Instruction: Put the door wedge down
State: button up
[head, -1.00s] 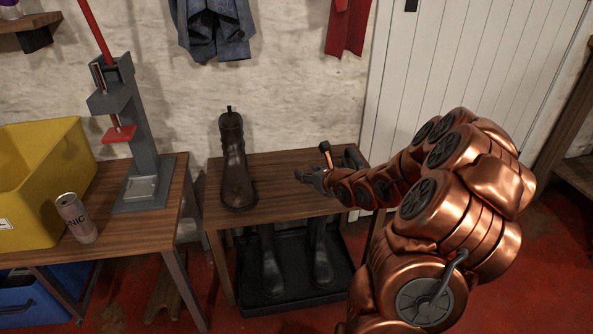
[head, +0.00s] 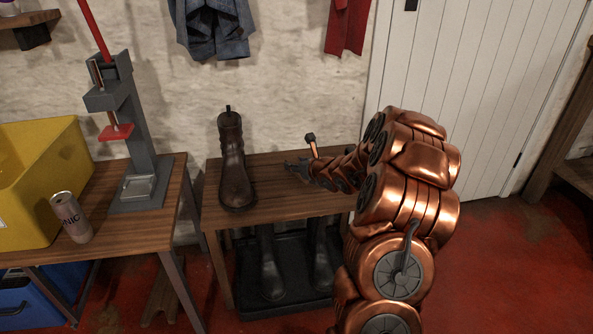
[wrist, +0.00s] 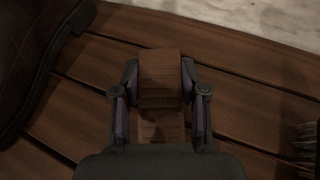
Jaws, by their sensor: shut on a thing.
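The door wedge (wrist: 160,80) is a brown wooden block in the wrist view. My gripper (wrist: 159,100) is shut on it, with one finger against each side. The slatted wooden bench (wrist: 245,100) lies beneath the wedge; I cannot tell whether the two touch. In the head view my gripper (head: 297,168) is over the back part of the bench (head: 275,207), right of a dark boot (head: 232,165). The wedge is too small to make out there.
The boot stands upright on the bench's left and fills the wrist view's upper left (wrist: 35,55). A bristled brush (wrist: 306,148) lies at the wrist view's right edge. The front of the bench is clear. More boots (head: 270,270) stand on a black tray below.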

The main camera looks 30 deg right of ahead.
jog(key=shift+f, duration=0.6)
jog(key=shift+f+b, duration=0.2)
jog(key=shift+b, duration=0.1)
jog(key=o, duration=1.2)
jog(key=shift+c, duration=0.2)
jog(key=shift+r, duration=0.1)
jog(key=shift+r+p, duration=0.15)
jog(key=shift+p, duration=0.15)
jog(key=p+v, duration=0.2)
jog(key=v, duration=1)
jog(key=shift+p, duration=0.3)
